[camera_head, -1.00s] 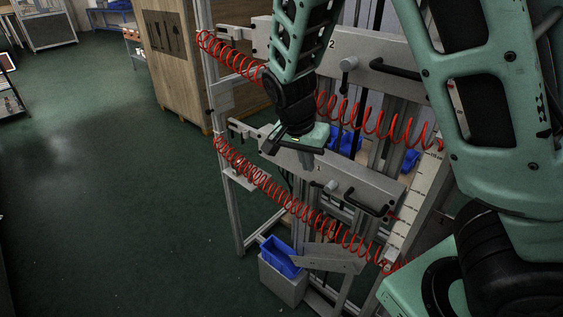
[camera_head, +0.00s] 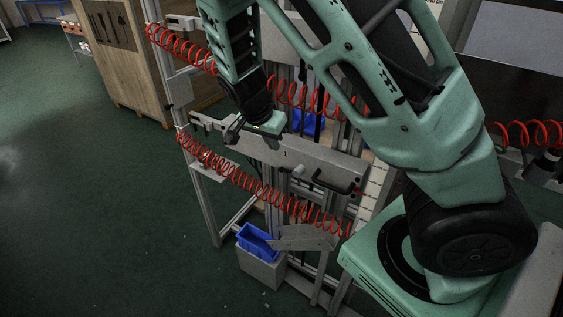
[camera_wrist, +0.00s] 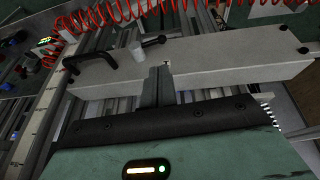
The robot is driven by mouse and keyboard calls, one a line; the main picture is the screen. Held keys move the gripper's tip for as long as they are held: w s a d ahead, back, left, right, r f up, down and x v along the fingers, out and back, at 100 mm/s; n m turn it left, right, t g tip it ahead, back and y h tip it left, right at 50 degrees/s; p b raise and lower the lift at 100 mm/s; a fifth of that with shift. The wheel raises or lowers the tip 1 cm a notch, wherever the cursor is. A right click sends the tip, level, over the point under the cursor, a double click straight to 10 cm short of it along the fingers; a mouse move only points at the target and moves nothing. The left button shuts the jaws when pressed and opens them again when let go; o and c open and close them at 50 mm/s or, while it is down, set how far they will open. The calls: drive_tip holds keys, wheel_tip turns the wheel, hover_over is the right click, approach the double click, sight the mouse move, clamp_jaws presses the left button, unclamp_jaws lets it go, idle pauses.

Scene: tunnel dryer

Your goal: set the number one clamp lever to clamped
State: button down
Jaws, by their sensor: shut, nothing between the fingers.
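The number one clamp bar (camera_head: 325,165) is a grey beam marked 1 on the rack. It carries a pale round knob (camera_head: 297,172) with a short black lever (camera_head: 317,176) beside it, and a black bar handle (camera_head: 337,187). In the wrist view the knob (camera_wrist: 135,49), the lever (camera_wrist: 154,41) and the handle (camera_wrist: 90,60) show beyond the fingers, up and left of them. My gripper (camera_head: 272,142) is shut and empty, over the bar's upper edge, left of the 1. Its fingers (camera_wrist: 160,75) overlap the bar in the wrist view; I cannot tell whether they touch it.
Red coiled hoses (camera_head: 245,180) run in front of and above the bar. A wooden cabinet (camera_head: 130,60) is behind left. The green floor (camera_head: 90,200) at left is clear.

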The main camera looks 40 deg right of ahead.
sight(284, 169)
drive_tip(key=x, duration=0.3)
drive_tip(key=p+x, duration=0.1)
drive_tip(key=x, duration=0.5)
drive_tip(key=shift+s+a+f+p, duration=0.2)
drive_tip(key=shift+s+a+p, duration=0.05)
drive_tip(key=shift+s+p, duration=0.1)
drive_tip(key=shift+w+f+g, duration=0.15)
drive_tip(key=shift+f+g, duration=0.1)
drive_tip(key=shift+g, duration=0.35)
drive_tip(key=shift+a+f+h, duration=0.1)
drive_tip(key=shift+h, duration=0.2)
drive_tip(key=f+n+g+h+b, duration=0.1)
drive_tip(key=f+g+b, duration=0.1)
drive_tip(key=g+b, duration=0.1)
drive_tip(key=f+n+g+h+b, duration=0.1)
drive_tip(key=g+h+b, duration=0.1)
drive_tip(key=g+b, duration=0.2)
drive_tip(key=f+n+g+h+b, duration=0.1)
drive_tip(key=f+g+h+b, duration=0.1)
drive_tip(key=g+b, duration=0.1)
drive_tip(key=shift+s+d+f+g, duration=0.2)
drive_tip(key=shift+s+f+g, duration=0.2)
drive_tip(key=shift+s+b, duration=0.15)
drive_tip(key=shift+b, duration=0.25)
